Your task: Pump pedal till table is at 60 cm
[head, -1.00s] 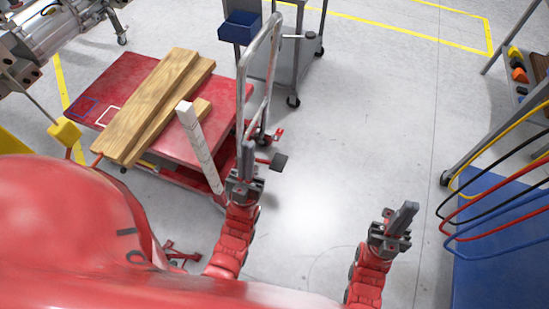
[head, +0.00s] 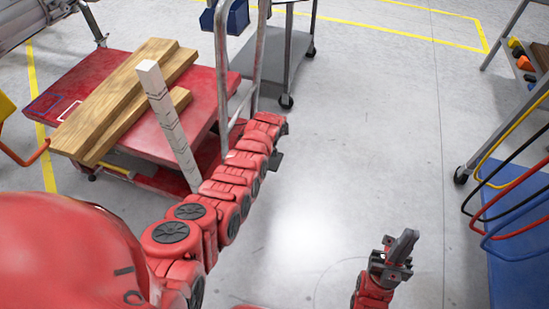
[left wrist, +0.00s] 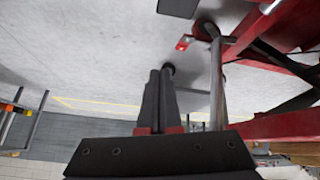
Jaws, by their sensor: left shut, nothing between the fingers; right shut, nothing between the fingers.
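The red lift table (head: 95,75) stands at the left in the head view, wooden planks (head: 125,95) on its top. A white marked post (head: 165,115) stands upright at its near side; I cannot read its marks. A black pedal pad (head: 276,160) shows beside the end of my left arm, low by the handle. A dark pad (left wrist: 178,7) at the top of the left wrist view looks like the same pedal. My left gripper (left wrist: 160,75) is shut and empty, apart from that pad; the arm hides it in the head view. My right gripper (head: 402,245) is shut and empty over bare floor.
The table's grey push handle (head: 222,80) rises by my left arm. A grey cart (head: 275,55) with a blue bin (head: 237,15) stands behind. A rack with coloured hoses (head: 510,190) and a blue panel is at the right. The middle floor is clear.

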